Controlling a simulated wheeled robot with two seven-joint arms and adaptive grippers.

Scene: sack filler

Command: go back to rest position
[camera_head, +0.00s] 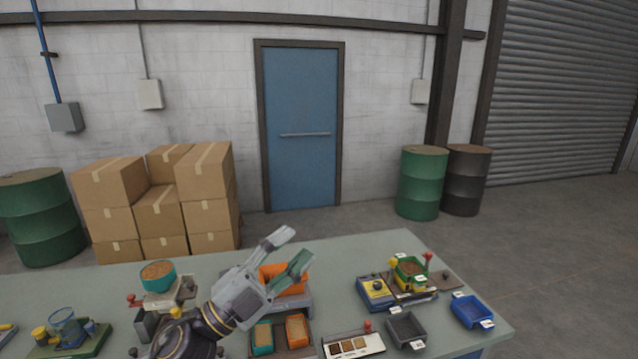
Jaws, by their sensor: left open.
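My left gripper (290,252) is raised over the middle of the workbench (345,255), its arm coming in from the bottom left. Its two fingers are spread apart and nothing is between them. They point up and to the right. Behind and below the fingers, an orange container (292,287) is partly hidden by the gripper. My right gripper is not in view.
A teal bowl of brown grains (158,273) stands on a device at left. A green hopper (411,271), a blue tray (471,311) and a dark grey tray (406,330) stand at right. Teal and orange containers (297,331) sit near the front. The bench's back strip is clear.

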